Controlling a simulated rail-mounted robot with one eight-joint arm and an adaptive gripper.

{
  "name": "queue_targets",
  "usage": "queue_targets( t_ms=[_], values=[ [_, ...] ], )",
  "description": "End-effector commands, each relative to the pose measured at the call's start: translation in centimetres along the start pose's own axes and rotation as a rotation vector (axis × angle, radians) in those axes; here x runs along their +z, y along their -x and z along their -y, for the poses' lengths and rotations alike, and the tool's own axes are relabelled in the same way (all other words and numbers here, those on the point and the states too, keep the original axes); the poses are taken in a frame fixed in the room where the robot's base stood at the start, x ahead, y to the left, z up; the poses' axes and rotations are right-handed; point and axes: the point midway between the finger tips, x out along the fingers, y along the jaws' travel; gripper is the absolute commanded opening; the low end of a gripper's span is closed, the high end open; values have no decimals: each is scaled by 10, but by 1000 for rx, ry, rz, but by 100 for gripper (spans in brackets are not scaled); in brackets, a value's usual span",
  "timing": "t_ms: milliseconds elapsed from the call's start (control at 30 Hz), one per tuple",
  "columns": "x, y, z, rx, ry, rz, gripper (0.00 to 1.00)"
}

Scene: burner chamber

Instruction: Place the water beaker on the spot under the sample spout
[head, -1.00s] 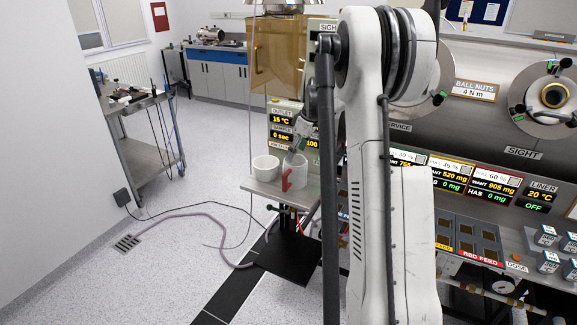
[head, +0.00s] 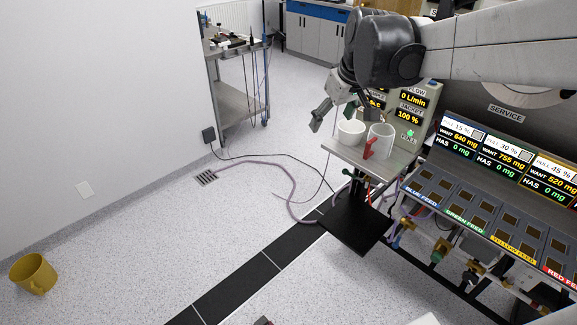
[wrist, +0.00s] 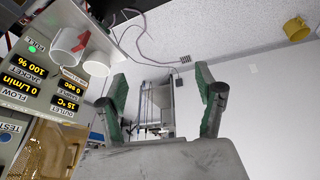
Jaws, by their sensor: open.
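A white beaker with a red clip or handle (head: 380,141) stands upright on the small metal shelf (head: 345,152) below the outlet and sample panel. A smaller white cup (head: 350,131) stands just left of it. Both also show in the wrist view, the beaker (wrist: 68,42) near the red piece and the cup (wrist: 96,65) beside it. My gripper (head: 344,112) is open, above and left of the containers. In the wrist view its green-padded fingers (wrist: 161,82) are spread with nothing between them. The spout and its spot cannot be told clearly; my arm covers part of the panel.
The display panel (head: 412,104) rises right behind the shelf. Feed trays (head: 490,212) lie to the right. A steel trolley (head: 242,100) stands behind. Hoses lie on the open floor.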

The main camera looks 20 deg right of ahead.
Motion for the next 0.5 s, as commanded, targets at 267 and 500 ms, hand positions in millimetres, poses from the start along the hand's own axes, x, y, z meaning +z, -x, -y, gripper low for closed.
queue_targets(
  t_ms=[267,500],
  values=[
    [57,27,75,17,-51,-71,67],
    [112,33,124,17,-98,-138,67]
  ],
)
